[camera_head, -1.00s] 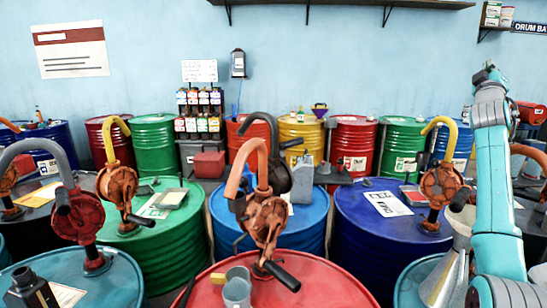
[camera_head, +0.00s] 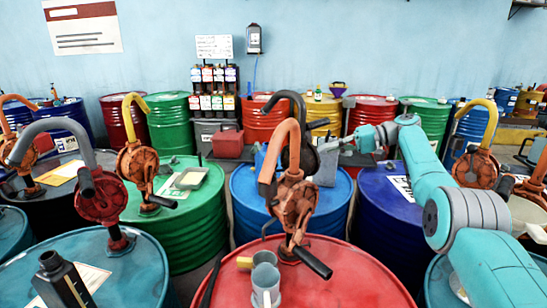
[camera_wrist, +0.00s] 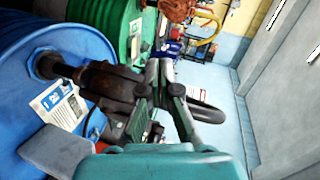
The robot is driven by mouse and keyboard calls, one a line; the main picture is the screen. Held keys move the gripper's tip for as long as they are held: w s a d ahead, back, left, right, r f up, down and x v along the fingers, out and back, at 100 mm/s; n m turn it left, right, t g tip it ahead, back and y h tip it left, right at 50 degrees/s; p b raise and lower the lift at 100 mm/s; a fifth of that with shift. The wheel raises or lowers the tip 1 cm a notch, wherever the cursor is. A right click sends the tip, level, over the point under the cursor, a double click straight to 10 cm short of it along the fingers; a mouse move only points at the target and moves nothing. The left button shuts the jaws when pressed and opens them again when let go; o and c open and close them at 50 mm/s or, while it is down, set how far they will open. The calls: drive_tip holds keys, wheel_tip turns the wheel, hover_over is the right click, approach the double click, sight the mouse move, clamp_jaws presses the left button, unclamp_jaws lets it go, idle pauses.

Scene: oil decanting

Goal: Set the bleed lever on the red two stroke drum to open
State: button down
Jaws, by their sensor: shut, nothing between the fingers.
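The red drum (camera_head: 345,280) stands in the front middle of the head view. Its rusty orange pump (camera_head: 292,205) has a curved spout and a dark-gripped crank. I cannot make out a bleed lever or its setting, nor a two stroke label on this drum. My gripper (camera_head: 332,147) is shut and empty, behind and to the right of this pump, near the dark pump (camera_head: 305,140) on the blue drum (camera_head: 250,200). In the wrist view my gripper (camera_wrist: 160,66) appears in front of the dark pump (camera_wrist: 110,85); contact is unclear.
A grey jug (camera_head: 267,285) stands on the red drum. A grey can (camera_head: 328,168) is close to my gripper. A green drum (camera_head: 195,225) stands left and a dark blue drum (camera_head: 375,215) right, partly behind my arm. More drums line the back wall.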

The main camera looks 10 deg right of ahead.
drive_tip(key=s+a+n+g+y, duration=0.1)
drive_tip(key=s+a+g+y, duration=0.1)
drive_tip(key=a, duration=1.3)
drive_tip(key=shift+s+a+f, duration=0.25)
drive_tip(key=shift+s+a, duration=0.05)
drive_tip(key=shift+s, duration=0.2)
drive_tip(key=shift+a, duration=0.1)
